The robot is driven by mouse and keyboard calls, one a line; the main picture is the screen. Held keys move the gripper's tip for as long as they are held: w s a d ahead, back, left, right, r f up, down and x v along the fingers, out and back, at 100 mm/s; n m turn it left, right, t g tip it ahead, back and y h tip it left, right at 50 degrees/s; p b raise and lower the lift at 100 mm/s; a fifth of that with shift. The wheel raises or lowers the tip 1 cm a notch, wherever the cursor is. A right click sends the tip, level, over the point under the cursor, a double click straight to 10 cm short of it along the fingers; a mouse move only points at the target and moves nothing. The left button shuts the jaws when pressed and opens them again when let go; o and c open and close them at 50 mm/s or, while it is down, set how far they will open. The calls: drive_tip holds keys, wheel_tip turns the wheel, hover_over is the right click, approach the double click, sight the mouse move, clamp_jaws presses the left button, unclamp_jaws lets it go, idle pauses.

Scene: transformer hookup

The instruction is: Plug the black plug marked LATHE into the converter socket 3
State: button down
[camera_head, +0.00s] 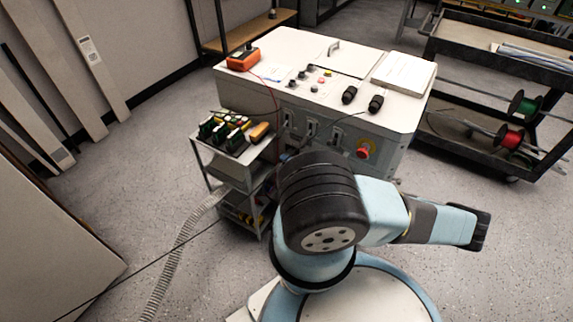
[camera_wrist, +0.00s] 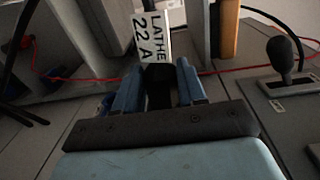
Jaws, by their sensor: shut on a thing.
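In the wrist view my gripper (camera_wrist: 158,80) is shut on a black plug (camera_wrist: 158,92) between its blue fingers. A white tag (camera_wrist: 152,38) reading LATHE 22 A hangs at the plug. Socket 3 cannot be made out in either view.
A small rack (camera_head: 232,165) stands left of the cabinet. A red cable (camera_wrist: 90,79) crosses the wrist view; a black-knobbed lever (camera_wrist: 282,55) rises at right.

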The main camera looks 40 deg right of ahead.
drive_tip(key=shift+w+d+r+t, duration=0.15)
drive_tip(key=shift+d+r+t, duration=0.1)
drive_tip(key=shift+r+t, duration=0.05)
drive_tip(key=shift+d+f+t+y, duration=0.1)
drive_tip(key=shift+f+t+y, duration=0.1)
drive_tip(key=shift+t, duration=0.35)
drive_tip(key=shift+f+t+y, duration=0.1)
drive_tip(key=shift+t+y, duration=0.1)
drive_tip(key=shift+t, duration=0.65)
drive_tip(key=c, duration=0.6)
unclamp_jaws()
drive_tip(key=shift+d, duration=0.1)
drive_tip(key=shift+o, duration=0.2)
drive_tip(key=shift+s+a+f, duration=0.1)
drive_tip(key=shift+s+a, duration=0.25)
drive_tip(key=shift+a, duration=0.5)
drive_tip(key=shift+s+a+r, duration=0.1)
drive_tip(key=shift+s+a, duration=0.25)
drive_tip(key=shift+a, duration=0.55)
drive_tip(key=shift+s+a+f, duration=0.1)
drive_tip(key=shift+s+a, duration=0.25)
drive_tip(key=shift+a, duration=0.5)
